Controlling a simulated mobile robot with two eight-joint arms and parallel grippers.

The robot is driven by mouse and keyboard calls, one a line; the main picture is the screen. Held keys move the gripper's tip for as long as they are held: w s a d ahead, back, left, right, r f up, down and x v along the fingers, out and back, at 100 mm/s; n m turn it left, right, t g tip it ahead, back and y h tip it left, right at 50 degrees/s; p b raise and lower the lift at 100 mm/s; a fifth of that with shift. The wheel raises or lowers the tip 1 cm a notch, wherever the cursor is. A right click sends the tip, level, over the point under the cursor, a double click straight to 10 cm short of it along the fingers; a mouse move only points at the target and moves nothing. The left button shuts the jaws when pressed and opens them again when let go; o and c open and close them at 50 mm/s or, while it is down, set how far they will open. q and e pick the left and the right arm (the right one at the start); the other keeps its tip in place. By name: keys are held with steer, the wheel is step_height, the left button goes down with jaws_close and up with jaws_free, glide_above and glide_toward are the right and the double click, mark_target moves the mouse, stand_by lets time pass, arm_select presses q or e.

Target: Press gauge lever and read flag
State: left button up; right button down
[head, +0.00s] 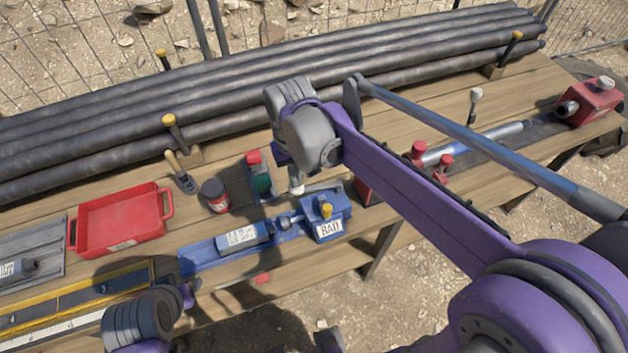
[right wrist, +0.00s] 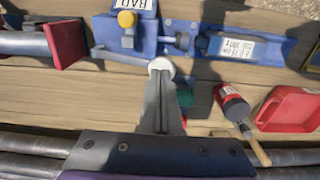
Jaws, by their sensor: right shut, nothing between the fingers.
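The blue gauge (head: 322,230) stands on the bench with a yellow cap on top and a white plate (head: 329,229) on its front that reads BAD. Its grey lever (head: 322,187) runs to a pale round knob (head: 297,188); in the right wrist view the lever (right wrist: 118,59) and white knob (right wrist: 161,66) show clearly. My right gripper (right wrist: 161,78) is shut and empty, its fingertips at the knob, apparently over it; contact cannot be told. In the head view my right wrist partly hides the fingers. My left arm shows at lower left, but its gripper does not.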

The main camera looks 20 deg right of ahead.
arm_select(q)
steer(key=r+p, duration=0.1)
steer(key=w+r+p, duration=0.1)
steer(key=r, duration=0.1)
steer(key=w+r+p, duration=0.1)
steer(key=r, duration=0.1)
arm_select(e)
step_height(320, 180, up, 7)
steer(key=shift+f, duration=0.2)
arm_select(q)
steer(key=shift+s, duration=0.1)
arm_select(e)
steer(key=s+d+f+t, duration=0.3)
steer(key=s, duration=0.3)
steer(key=s+d+f+t, duration=0.2)
steer(key=s+d+f, duration=0.1)
steer(key=s, duration=0.3)
steer(key=shift+d+f+t, duration=0.3)
steer(key=shift+f+t, duration=0.1)
steer(key=shift+f, duration=0.2)
